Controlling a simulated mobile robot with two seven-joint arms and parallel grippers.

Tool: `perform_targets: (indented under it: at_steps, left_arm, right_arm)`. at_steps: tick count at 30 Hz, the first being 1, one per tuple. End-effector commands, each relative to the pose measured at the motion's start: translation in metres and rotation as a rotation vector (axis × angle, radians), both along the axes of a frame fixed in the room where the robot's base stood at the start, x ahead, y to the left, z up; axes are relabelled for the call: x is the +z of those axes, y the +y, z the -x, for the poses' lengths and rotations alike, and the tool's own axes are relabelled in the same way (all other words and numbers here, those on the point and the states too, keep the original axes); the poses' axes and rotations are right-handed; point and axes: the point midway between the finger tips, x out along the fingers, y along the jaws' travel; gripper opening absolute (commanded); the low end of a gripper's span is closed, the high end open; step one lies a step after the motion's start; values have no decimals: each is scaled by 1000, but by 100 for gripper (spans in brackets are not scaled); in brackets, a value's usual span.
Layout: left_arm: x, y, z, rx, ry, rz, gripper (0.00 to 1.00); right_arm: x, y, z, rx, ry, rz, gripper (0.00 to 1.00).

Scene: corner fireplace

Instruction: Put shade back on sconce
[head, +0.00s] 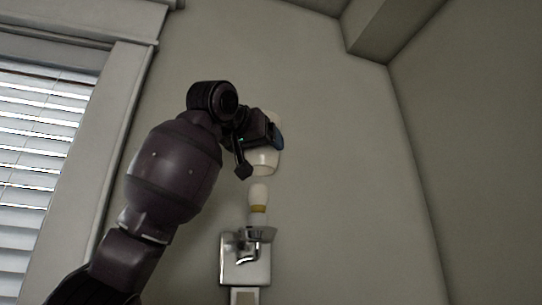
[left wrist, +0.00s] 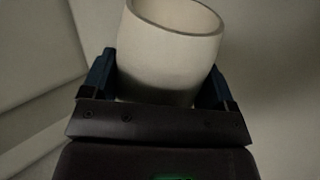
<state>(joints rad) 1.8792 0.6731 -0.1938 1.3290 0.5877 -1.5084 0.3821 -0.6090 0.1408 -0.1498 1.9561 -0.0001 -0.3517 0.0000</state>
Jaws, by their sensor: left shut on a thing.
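The sconce (head: 246,257) is a shiny metal plate and arm on the wall, with a cup and an upright pale bulb (head: 257,197). The cream shade (head: 263,162) is just above the bulb in the head view, with a gap between them. My left gripper (head: 277,136) is shut on the shade. In the left wrist view the shade (left wrist: 172,50) sits between the two blue-dark fingers (left wrist: 158,80), tilted, with one open rim showing. Part of the shade is hidden behind the gripper in the head view. My right gripper is not in view.
A window with white blinds (head: 40,150) and a wide frame (head: 118,140) is at the left. A wall corner and a ceiling beam (head: 385,25) are at the right. The wall around the sconce is bare.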

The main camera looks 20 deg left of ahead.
Motion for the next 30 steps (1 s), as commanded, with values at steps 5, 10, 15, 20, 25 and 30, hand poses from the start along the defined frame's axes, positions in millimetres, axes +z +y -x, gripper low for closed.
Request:
perform_targets:
  at_steps: [5, 10, 15, 20, 25, 30]
  left_arm:
    - [0, 0, 2, 0, -4, 1, 67]
    - [-6, 0, 1, 0, -3, 0, 67]
    - [-16, 1, 1, 0, -3, 0, 67]
    - [-25, 1, 1, 0, -3, 1, 67]
    - [-34, 1, 1, 0, -3, 0, 67]
    - [-44, 1, 1, 0, -3, 1, 67]
  right_arm:
    - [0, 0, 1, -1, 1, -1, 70]
    - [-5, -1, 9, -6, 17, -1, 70]
    - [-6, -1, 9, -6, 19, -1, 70]
    - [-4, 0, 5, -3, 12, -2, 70]
    - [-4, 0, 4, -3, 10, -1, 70]
    - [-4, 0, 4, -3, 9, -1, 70]
